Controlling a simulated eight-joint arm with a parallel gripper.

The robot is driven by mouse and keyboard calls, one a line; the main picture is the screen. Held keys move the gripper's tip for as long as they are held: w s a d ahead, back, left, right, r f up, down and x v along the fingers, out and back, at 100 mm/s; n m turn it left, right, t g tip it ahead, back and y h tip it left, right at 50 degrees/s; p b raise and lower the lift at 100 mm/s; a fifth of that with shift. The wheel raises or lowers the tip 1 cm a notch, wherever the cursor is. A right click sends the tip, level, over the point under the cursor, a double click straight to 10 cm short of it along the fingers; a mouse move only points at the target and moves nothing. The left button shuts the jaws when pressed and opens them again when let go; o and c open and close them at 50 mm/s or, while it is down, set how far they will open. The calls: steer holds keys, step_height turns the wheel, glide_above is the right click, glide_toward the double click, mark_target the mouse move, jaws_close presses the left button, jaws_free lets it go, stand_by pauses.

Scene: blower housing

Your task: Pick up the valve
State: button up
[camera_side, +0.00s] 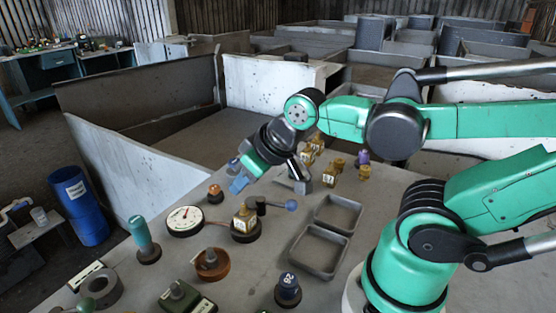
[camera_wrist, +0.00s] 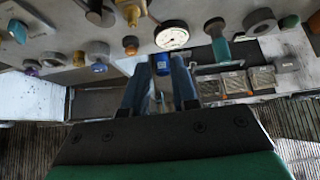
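The valve (camera_side: 243,219) appears to be the brass-coloured body with a lever and blue ball knob, upright on a dark round base on the grey table. In the wrist view a brass piece at the top edge, partly cut off, seems to be the valve (camera_wrist: 131,12). My gripper (camera_side: 238,181) is above the table, beyond and slightly left of the valve, apart from it. In the wrist view its two blue fingers (camera_wrist: 160,88) stand apart with nothing visibly gripped between them.
A round gauge (camera_side: 185,220) and an orange-topped knob (camera_side: 215,193) are left of the valve. A brown round part (camera_side: 211,264) is in front. Two empty shallow trays (camera_side: 319,251) lie to the right. Several brass fittings (camera_side: 334,171) stand behind. A blue barrel (camera_side: 80,207) is off the table.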

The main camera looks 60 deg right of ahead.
mark_target(245, 205)
steer(key=o, duration=0.4)
steer(key=shift+o, duration=0.2)
steer(key=w+d+f+g, duration=0.1)
steer(key=d+f+g, duration=0.1)
steer(key=f+g, duration=0.1)
steer(key=w+f+g, duration=0.1)
steer(key=f+g, duration=0.1)
steer(key=shift+w+d+f, duration=0.15)
steer(key=shift+w+d, duration=0.15)
steer(key=shift+d, duration=0.1)
steer(key=shift+d+f+g, duration=0.1)
steer(key=shift+f+g, duration=0.3)
steer(key=shift+f, duration=0.05)
steer(key=shift+w+f, duration=0.2)
steer(key=shift+f, duration=1.15)
steer(key=shift+w+f, duration=0.15)
steer(key=shift+f, duration=1.2)
